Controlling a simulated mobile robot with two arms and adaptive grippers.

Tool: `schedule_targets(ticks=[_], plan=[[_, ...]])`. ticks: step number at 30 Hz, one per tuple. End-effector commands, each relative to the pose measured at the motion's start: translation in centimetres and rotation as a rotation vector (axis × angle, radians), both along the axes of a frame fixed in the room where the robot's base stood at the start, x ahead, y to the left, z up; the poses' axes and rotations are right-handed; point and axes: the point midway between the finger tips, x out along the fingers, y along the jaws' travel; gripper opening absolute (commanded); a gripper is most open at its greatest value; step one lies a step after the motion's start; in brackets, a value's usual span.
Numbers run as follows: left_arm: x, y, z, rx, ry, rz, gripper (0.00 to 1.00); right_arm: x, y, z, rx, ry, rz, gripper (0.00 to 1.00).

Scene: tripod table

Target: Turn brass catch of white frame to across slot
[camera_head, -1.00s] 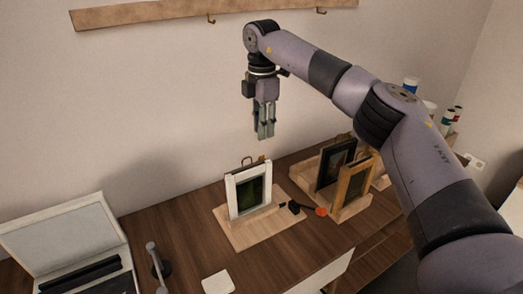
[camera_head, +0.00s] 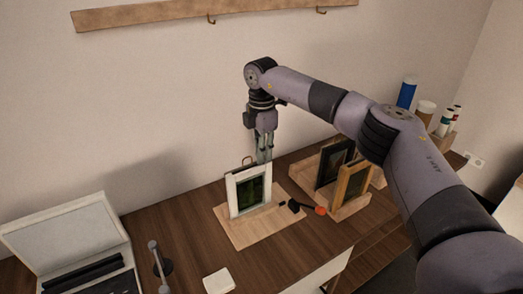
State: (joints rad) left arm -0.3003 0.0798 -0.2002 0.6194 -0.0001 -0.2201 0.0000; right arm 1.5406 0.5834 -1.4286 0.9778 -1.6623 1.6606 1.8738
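The white frame (camera_head: 232,197) stands upright on a light wooden base board (camera_head: 240,234), with a dark green panel inside it. A small brass loop (camera_head: 247,160) shows at its top edge; whether this is the catch, and which way the catch is turned, I cannot tell. My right gripper (camera_head: 263,160) points down just above and behind the frame's top right corner. Its fingers look close together, and their tips are partly hidden near the frame. I cannot tell whether they touch it. My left gripper is not in view.
A wooden rack (camera_head: 346,209) with a dark frame (camera_head: 327,170) and a wooden frame (camera_head: 351,186) stands to the right. An open white case (camera_head: 68,236) is at left, a white square block (camera_head: 218,281) in front.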

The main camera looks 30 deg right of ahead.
Motion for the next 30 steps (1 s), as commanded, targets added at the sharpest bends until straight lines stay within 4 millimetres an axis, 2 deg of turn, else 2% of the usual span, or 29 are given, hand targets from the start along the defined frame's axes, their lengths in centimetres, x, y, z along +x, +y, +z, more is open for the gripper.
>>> schedule_targets(ticks=[6, 23, 30], plan=[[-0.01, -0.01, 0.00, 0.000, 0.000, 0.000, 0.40, 0.00, 0.00, 0.04, 0.000, 0.000, 0.000, 0.00], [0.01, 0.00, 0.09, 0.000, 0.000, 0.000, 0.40, 0.02, 0.02, 0.08, 0.000, 0.000, 0.014, 0.00], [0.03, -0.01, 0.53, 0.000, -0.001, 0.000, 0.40, 0.04, 0.03, 0.14, 0.001, 0.000, 0.112, 0.00]])
